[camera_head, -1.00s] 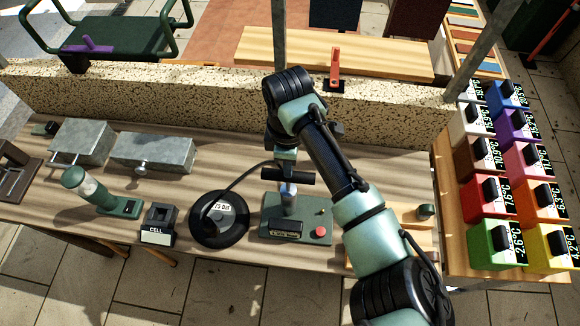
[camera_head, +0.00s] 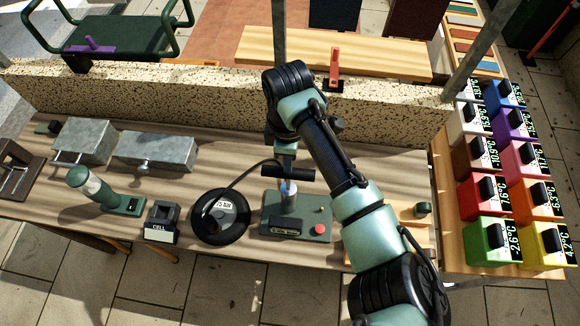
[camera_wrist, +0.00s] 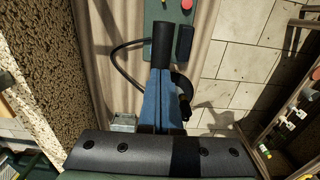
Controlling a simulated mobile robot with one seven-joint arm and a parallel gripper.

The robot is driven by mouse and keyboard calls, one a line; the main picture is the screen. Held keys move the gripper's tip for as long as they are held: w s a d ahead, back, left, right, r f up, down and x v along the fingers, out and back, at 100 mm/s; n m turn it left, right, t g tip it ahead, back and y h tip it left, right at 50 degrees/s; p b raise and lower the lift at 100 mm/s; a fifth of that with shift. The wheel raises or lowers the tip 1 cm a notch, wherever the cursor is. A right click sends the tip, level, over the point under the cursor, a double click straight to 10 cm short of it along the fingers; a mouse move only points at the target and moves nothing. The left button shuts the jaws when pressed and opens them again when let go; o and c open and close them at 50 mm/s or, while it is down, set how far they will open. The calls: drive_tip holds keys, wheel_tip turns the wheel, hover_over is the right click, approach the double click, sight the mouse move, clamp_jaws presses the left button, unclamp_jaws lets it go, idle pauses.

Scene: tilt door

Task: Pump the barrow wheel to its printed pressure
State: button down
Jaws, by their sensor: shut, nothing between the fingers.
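The barrow wheel (camera_head: 220,216) lies flat on the bench, a black tyre with a grey hub. The print on the hub is too small to read surely. Right of it stands the pump (camera_head: 268,222), with a green base, a red button (camera_head: 319,229), a dark display and an upright rod. A black crossbar handle (camera_head: 272,171) tops the rod, and a black hose arcs from the wheel toward the pump. My gripper (camera_head: 286,162) is shut and empty, right above the handle. In the wrist view its blue fingers point at the black handle (camera_wrist: 163,38); contact cannot be told.
Left of the wheel are a small block marked CELL (camera_head: 162,224), a green tool with a handle (camera_head: 96,190) and grey metal boxes (camera_head: 152,151). A speckled wall (camera_head: 180,100) runs behind the bench. Coloured temperature boxes (camera_head: 495,248) stand at right.

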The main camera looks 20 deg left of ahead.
wheel_tip(320, 180, up, 7)
drive_tip(key=p, duration=0.6)
idle(0.6)
